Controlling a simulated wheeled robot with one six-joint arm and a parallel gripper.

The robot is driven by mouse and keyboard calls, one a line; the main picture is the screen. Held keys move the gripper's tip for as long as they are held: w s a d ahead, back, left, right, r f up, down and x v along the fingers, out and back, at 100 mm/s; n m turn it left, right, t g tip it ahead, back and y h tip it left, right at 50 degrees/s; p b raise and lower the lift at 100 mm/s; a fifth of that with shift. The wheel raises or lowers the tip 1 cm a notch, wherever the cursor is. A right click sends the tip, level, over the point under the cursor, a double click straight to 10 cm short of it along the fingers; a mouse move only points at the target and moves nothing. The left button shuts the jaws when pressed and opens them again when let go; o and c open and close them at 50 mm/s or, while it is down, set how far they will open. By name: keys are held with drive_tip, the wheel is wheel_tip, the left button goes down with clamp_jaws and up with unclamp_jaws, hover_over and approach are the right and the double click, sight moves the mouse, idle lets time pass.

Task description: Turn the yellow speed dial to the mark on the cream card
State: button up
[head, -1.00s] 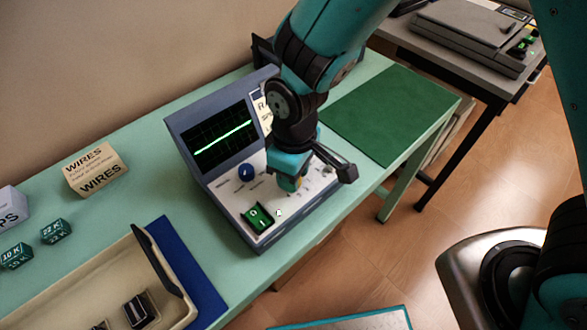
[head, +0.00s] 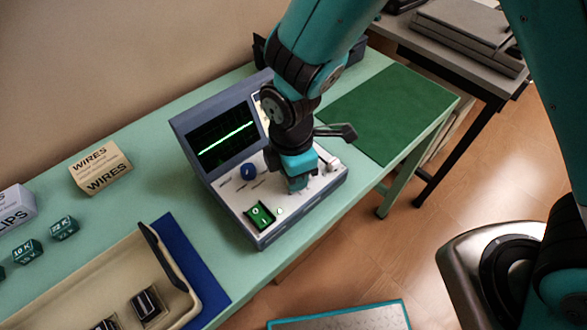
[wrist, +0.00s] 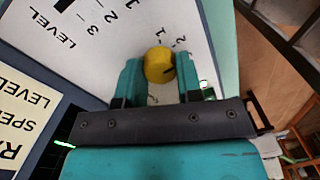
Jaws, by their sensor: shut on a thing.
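The yellow speed dial (wrist: 158,64) sits on the white panel of the instrument (head: 223,195). In the wrist view, my gripper (wrist: 159,78) has one teal finger on each side of the dial and is shut on it. A short dark line on the dial's face points to the right, slightly up in that view. Printed 1 and 2 marks stand just above the dial there. In the head view, my gripper (head: 297,184) hides the dial. The cream card (wrist: 25,125) is cut off at the wrist view's left edge; its words are only partly shown, including LEVEL.
A WIRES box (head: 101,168), small labelled blocks (head: 64,228) and a beige tray (head: 100,285) stand left. The green mat (head: 392,112) is bare.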

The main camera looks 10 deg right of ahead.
drive_tip(key=shift+n, duration=1.1)
drive_tip(key=o, duration=0.9)
drive_tip(key=shift+o, duration=0.2)
wheel_tip(320, 180, up, 18)
drive_tip(key=shift+w+a+f, duration=0.2)
drive_tip(key=shift+w+f, duration=0.05)
drive_tip(key=shift+w, duration=0.15)
drive_tip(key=s+d+r+m+y, duration=0.4)
drive_tip(key=s+d+m, duration=0.6)
drive_tip(key=m, duration=0.6)
drive_tip(key=shift+s+d+r+t, duration=0.25)
drive_tip(key=shift+s+r, duration=0.35)
drive_tip(key=shift+r, duration=0.35)
